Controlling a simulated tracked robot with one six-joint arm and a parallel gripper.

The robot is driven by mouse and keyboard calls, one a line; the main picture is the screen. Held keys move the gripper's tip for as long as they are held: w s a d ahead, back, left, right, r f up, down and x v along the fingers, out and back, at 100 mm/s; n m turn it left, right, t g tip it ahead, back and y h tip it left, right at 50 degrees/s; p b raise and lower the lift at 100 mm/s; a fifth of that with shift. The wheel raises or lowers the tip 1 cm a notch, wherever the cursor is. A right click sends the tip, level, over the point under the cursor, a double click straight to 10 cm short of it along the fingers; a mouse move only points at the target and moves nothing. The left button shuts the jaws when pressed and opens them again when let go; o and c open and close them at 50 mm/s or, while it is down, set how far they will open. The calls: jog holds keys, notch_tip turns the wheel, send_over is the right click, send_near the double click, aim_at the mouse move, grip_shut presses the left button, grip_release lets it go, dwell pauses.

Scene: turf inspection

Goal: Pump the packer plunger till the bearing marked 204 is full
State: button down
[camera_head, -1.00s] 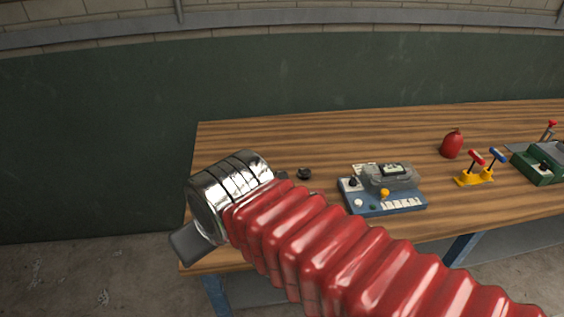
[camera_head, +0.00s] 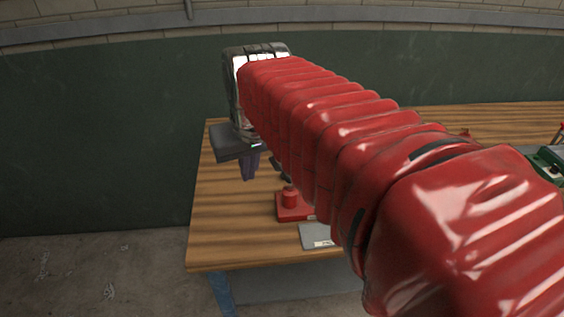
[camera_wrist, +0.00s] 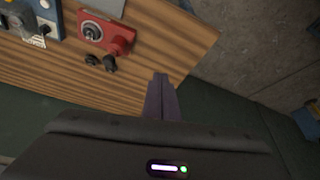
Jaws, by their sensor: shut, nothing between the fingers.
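A red base with an upright red cylinder (camera_head: 289,198) stands near the left end of the bench; it may be the packer. In the wrist view the red base (camera_wrist: 118,45) also carries a round metal ring (camera_wrist: 92,31), possibly a bearing. No number 204 can be read, and no fill level shows. My gripper (camera_head: 249,172) is shut and empty, fingers pointing down, up and left of the red base and apart from it. In the wrist view my gripper (camera_wrist: 161,80) shows near the bench edge.
A grey plate (camera_head: 316,236) lies in front of the red base. Two small black pieces (camera_wrist: 101,62) lie beside it. A blue device (camera_wrist: 50,20) stands farther along the bench. A green box (camera_head: 548,165) is at the far right. My arm hides the bench middle.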

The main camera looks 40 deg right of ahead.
jog(key=w+d+r+m+g, duration=0.1)
jog(key=d+r+m, duration=0.2)
jog(key=d, duration=1.1)
jog(key=shift+w+g, duration=0.25)
jog(key=shift+g, duration=0.05)
jog(key=shift+f, duration=0.1)
send_over(290, 181)
jog(key=x, duration=0.4)
jog(key=s+x, duration=0.1)
jog(key=x, duration=0.3)
jog(key=s+x, duration=0.1)
jog(key=x, duration=0.3)
jog(key=shift+a+f, duration=0.25)
jog(key=shift+f, duration=0.7)
